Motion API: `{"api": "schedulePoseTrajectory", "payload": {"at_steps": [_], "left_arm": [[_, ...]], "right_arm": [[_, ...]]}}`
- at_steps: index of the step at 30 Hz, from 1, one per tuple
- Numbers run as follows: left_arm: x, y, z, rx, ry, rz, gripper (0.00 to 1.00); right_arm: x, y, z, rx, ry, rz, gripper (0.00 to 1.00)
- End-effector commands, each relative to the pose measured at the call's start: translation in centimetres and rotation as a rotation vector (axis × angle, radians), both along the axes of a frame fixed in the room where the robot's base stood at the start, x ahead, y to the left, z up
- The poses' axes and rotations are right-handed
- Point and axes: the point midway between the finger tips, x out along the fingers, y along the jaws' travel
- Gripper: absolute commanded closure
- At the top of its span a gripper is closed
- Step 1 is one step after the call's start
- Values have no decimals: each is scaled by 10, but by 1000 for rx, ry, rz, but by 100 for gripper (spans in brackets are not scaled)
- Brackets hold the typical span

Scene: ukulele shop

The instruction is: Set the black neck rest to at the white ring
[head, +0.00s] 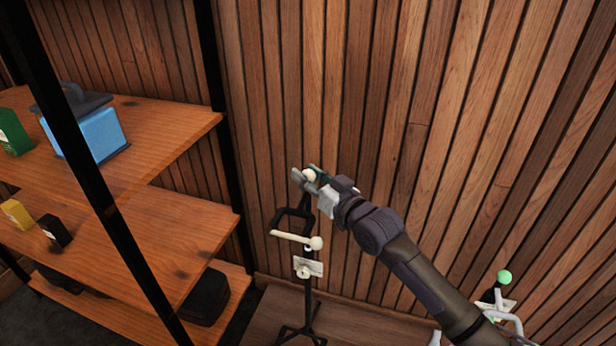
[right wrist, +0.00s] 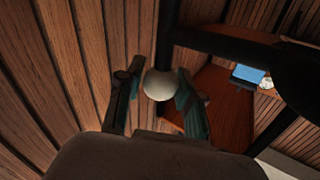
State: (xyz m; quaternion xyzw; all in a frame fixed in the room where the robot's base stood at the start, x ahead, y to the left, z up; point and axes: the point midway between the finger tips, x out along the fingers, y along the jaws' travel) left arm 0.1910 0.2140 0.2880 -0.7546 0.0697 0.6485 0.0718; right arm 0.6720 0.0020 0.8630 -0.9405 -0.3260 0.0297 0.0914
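The black neck rest (head: 291,213) is a dark bracket near the top of a slim black stand, in front of the slatted wall. A cream ball knob (head: 309,175) is above it; a dark bar seems to join them. My right gripper (head: 307,174) has its fingers on both sides of this knob and looks shut on it; the knob also shows in the right wrist view (right wrist: 158,84). A small white ring (head: 307,248) seems to sit on the pole below, partly hidden by a cream rod with a ball end (head: 316,243). My left gripper is out of view.
A white card (head: 308,267) with a cream knob is lower on the stand. A wooden shelf unit (head: 170,142) with a blue box (head: 92,134) stands close at left. Another stand with a green ball (head: 504,277) is at lower right. The slatted wall is close behind.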

Motion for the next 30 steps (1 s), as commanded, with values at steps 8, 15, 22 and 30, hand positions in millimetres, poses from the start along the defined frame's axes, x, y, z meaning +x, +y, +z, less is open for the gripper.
{"api": "schedulePoseTrajectory", "payload": {"at_steps": [8,15,22,30], "left_arm": [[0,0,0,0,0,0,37],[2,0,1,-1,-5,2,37],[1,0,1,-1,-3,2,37],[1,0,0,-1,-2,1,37]], "right_arm": [[0,0,-1,-1,2,0,41],[-6,-4,-2,-2,4,1,41],[-39,-31,-3,-3,4,-1,41],[-80,-64,-2,-3,3,-1,41]]}}
